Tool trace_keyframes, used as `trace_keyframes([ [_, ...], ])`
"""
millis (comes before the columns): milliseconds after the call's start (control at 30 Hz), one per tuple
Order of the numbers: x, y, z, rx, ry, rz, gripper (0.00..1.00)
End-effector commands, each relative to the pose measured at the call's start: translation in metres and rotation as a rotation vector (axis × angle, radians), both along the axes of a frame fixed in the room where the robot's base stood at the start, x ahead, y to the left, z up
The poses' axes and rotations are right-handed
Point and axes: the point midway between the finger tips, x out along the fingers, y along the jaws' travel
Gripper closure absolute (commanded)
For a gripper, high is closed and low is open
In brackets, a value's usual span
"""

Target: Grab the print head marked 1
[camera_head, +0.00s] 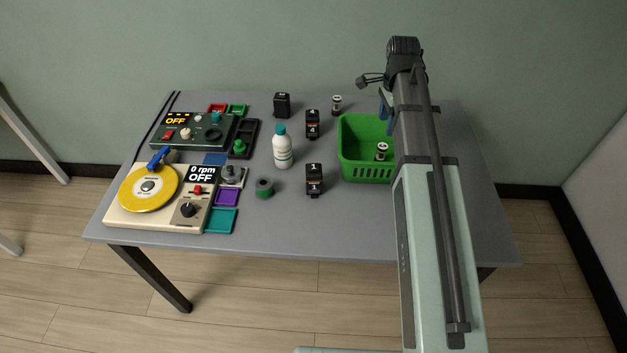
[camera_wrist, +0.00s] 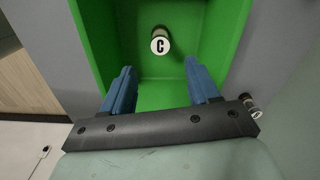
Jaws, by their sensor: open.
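The print head marked 1 (camera_head: 314,181) is a small black block with white "1" labels. It stands upright on the table, left of the green basket (camera_head: 367,173). A similar black print head marked 4 (camera_head: 312,124) stands behind it. My gripper (camera_wrist: 160,88) has blue fingers, spread apart with nothing between them. It is over the green basket, well to the right of the print head marked 1. In the head view my arm hides most of the gripper. The print head marked 1 is not in the wrist view.
A small cylinder marked C (camera_wrist: 160,42) is in the basket; another cylinder (camera_head: 336,105) stands behind it. A white bottle (camera_head: 282,150), a dark green ring (camera_head: 264,187) and another black block (camera_head: 282,104) stand left. A turntable (camera_head: 148,188) and control box (camera_head: 190,132) fill the left side.

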Motion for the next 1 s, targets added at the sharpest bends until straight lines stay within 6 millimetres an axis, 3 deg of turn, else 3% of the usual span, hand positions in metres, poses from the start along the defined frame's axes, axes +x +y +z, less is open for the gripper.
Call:
trace_keyframes([
  [100,0.000,0.000,0.000,0.000,0.000,0.000,0.40],
  [367,0.000,0.000,0.000,0.000,0.000,0.000,0.15],
  [667,0.000,0.004,0.000,0.000,0.000,0.007,0.15],
  [867,-0.009,0.033,0.003,0.000,-0.007,0.050,0.15],
  [1000,-0.039,0.064,0.003,0.036,-0.014,0.100,0.15],
])
